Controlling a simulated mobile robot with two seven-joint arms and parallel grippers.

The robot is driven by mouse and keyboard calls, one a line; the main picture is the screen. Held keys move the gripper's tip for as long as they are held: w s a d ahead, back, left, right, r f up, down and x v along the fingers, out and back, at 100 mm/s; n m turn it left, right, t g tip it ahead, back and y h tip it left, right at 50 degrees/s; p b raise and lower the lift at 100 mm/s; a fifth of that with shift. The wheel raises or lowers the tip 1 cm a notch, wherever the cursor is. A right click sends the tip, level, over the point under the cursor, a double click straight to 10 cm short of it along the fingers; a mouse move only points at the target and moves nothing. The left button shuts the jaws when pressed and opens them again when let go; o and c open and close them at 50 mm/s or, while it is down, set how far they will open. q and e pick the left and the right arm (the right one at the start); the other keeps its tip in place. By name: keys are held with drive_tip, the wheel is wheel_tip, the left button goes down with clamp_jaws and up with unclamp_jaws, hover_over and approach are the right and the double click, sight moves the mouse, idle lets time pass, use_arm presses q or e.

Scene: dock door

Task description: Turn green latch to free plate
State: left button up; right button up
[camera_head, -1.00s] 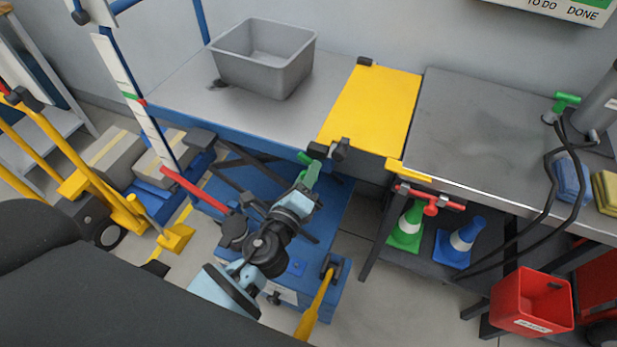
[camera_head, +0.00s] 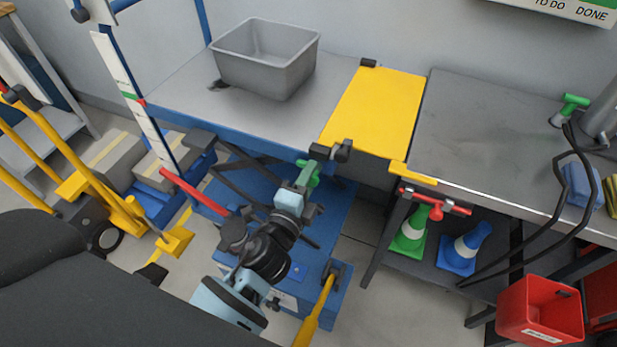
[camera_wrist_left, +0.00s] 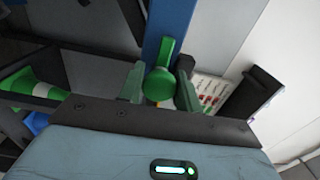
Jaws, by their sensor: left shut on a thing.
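The yellow plate (camera_head: 375,112) lies flat, bridging the gap between the blue-edged table on the left and the dark bench on the right. The green latch (camera_wrist_left: 160,80) shows in the left wrist view as a round knob with a green bar rising behind it, against a blue edge. My left gripper (camera_head: 308,172) is at the table's front edge, left of the plate's near corner. In the wrist view its two grey-green fingers (camera_wrist_left: 160,88) are on either side of the latch knob, shut on it. In the head view the gripper largely hides the latch. My right gripper is not in view.
A grey bin (camera_head: 265,60) stands on the left table (camera_head: 195,95). A black clamp (camera_head: 342,150) sits by the plate's near left corner. Below are a blue lift base, a yellow lever (camera_head: 318,315), cones and a red bin (camera_head: 540,310). The dark bench top (camera_head: 480,125) is mostly clear.

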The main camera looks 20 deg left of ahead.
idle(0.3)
use_arm(q)
drive_tip(key=o, duration=0.9)
drive_tip(key=shift+s, duration=0.1)
drive_tip(key=shift+s+a+b, duration=0.1)
drive_tip(key=shift+s+b, duration=0.25)
drive_tip(key=shift+s, duration=3.5)
